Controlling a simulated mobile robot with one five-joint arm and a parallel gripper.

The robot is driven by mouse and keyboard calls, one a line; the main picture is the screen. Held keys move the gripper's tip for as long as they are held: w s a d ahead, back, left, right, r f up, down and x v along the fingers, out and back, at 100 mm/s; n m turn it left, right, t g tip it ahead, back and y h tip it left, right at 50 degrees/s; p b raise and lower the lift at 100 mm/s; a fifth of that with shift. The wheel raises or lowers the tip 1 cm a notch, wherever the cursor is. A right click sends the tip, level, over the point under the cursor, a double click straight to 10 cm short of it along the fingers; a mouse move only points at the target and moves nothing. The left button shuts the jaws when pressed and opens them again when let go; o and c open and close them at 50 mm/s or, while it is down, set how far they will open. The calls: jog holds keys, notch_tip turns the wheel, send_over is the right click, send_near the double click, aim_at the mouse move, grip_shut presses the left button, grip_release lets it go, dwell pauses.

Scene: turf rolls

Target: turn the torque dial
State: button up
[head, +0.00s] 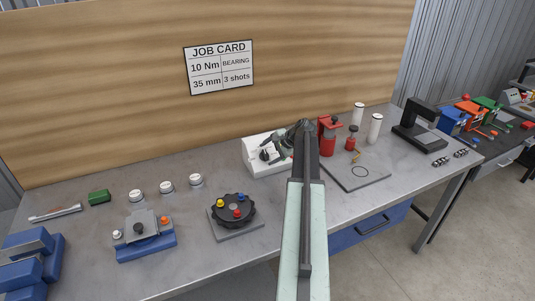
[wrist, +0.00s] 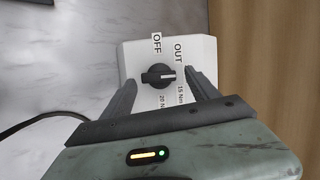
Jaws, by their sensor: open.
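The torque dial (wrist: 158,76) is a black round knob with a raised grip bar on a white box (wrist: 130,55). The labels OFF, OUT, 15 Nm and a partly hidden 20 N stand around it. A white mark on the bar points to the right in the wrist view, roughly between OUT and 15 Nm. My gripper (wrist: 163,79) is open, with one finger on each side of the knob and gaps between them; whether they reach down to its depth I cannot tell. In the head view the dial (head: 270,154) shows on the white box (head: 257,168), left of my arm.
A job card (head: 219,68) on the wooden board reads 10 Nm, BEARING, 35 mm, 3 shots. A black turret with coloured knobs (head: 233,209) stands in front of the box. A red press (head: 327,136) stands close at right. A dark cable (wrist: 40,121) runs left.

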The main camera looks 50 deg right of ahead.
jog(key=p+v, duration=0.5)
jog(key=v, duration=0.2)
jog(key=shift+s+r, duration=0.15)
